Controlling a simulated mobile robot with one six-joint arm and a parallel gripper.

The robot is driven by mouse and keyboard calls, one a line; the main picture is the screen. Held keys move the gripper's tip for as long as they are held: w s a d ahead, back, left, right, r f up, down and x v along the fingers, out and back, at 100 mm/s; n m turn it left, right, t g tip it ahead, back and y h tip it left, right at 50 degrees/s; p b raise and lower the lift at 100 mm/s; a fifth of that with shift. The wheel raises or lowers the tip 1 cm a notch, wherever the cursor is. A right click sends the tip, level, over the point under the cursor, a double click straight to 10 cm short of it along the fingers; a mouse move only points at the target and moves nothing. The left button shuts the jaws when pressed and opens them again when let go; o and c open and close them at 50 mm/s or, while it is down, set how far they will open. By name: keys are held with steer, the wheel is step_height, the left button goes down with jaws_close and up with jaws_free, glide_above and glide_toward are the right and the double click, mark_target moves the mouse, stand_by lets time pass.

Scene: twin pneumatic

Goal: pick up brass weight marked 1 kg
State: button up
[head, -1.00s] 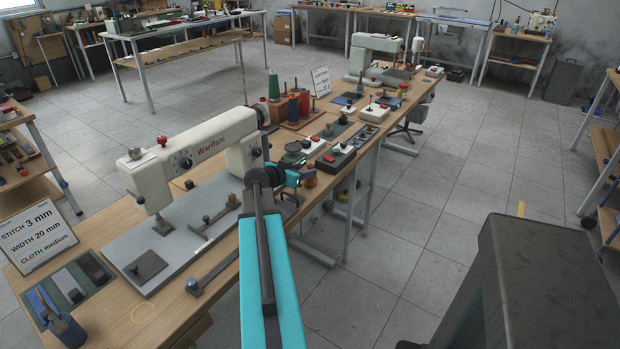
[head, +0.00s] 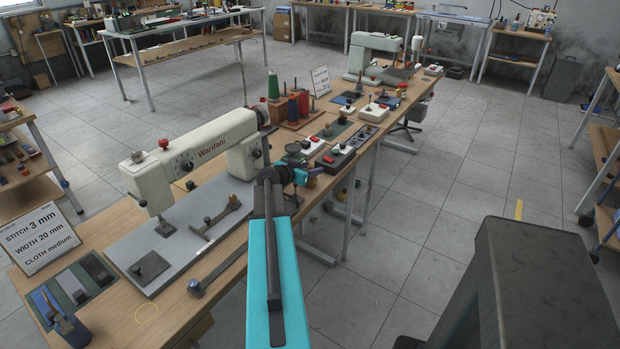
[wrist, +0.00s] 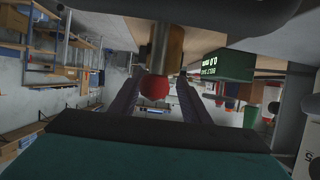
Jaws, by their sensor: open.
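My gripper (head: 308,176) is over the right edge of the near bench, right of the white sewing machine. In the wrist view its two dark fingers (wrist: 158,105) are apart. A red ball-shaped knob (wrist: 155,88) shows between them, on the end of a grey and brownish brass-like cylinder (wrist: 172,48). I cannot read a 1 kg mark on it. I cannot tell whether the fingers touch it. In the head view my gripper and arm hide this spot.
The sewing machine (head: 205,145) stands close left of my arm. A black box with a red knob (head: 335,158) and thread spools (head: 298,105) lie beyond my gripper. A green lettered box (wrist: 228,66) is close by in the wrist view.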

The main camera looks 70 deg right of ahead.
stand_by(0.4)
jaws_close()
steer(key=shift+s, duration=0.1)
stand_by(0.8)
steer(key=shift+r, duration=0.1)
